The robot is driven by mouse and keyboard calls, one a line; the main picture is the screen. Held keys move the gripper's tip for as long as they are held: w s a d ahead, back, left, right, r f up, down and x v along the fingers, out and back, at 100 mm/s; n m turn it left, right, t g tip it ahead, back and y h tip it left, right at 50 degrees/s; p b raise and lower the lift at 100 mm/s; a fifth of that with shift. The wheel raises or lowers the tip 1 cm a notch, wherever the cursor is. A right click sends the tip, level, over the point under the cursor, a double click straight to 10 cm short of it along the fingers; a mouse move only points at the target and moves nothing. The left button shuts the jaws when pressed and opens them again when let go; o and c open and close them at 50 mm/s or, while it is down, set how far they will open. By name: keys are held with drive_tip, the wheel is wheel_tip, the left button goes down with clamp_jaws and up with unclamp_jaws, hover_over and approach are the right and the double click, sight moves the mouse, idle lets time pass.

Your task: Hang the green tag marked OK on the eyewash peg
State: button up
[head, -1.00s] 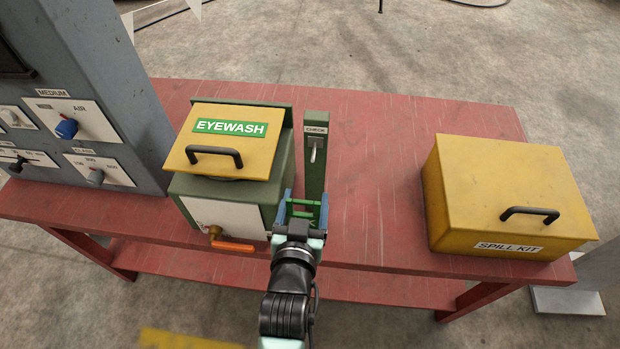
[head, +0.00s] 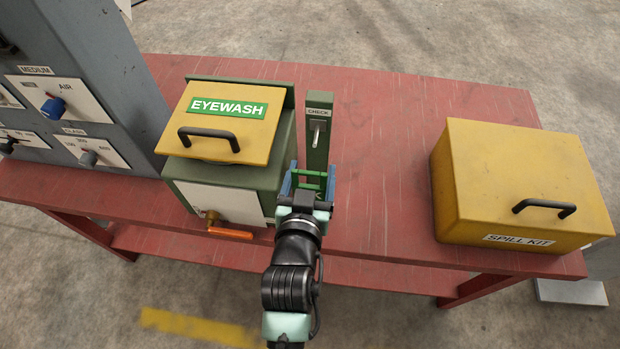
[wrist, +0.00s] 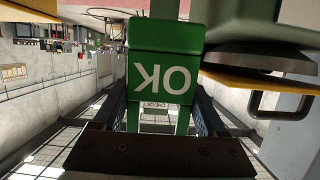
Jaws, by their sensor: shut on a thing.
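The green tag marked OK (wrist: 164,72) is between the fingers of my gripper (wrist: 166,118) in the wrist view, its lettering upside down there. My gripper (head: 308,182) is shut on the tag in the head view, where only a green edge and part of a letter show. The eyewash peg (head: 317,133) is a pale peg on a green post (head: 317,153) labelled CHECK, right of the eyewash box (head: 225,120). My gripper is in front of the post, below the peg in the picture. The tag looks apart from the peg, but depth is hard to tell.
The yellow eyewash lid has a black handle (head: 208,137), and an orange lever (head: 230,233) sticks out at the front. A yellow spill kit box (head: 520,185) stands right on the red table (head: 385,150). A grey panel (head: 85,80) stands left. Table between post and spill kit is clear.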

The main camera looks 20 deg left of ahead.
drive_tip(key=r+b+x, duration=0.1)
drive_tip(key=b+x, duration=0.2)
drive_tip(key=x, duration=0.6)
drive_tip(key=shift+w+r, duration=0.3)
idle(0.5)
drive_tip(key=shift+a, duration=0.1)
idle(0.5)
drive_tip(key=o, duration=1.3)
drive_tip(key=shift+c, duration=0.2)
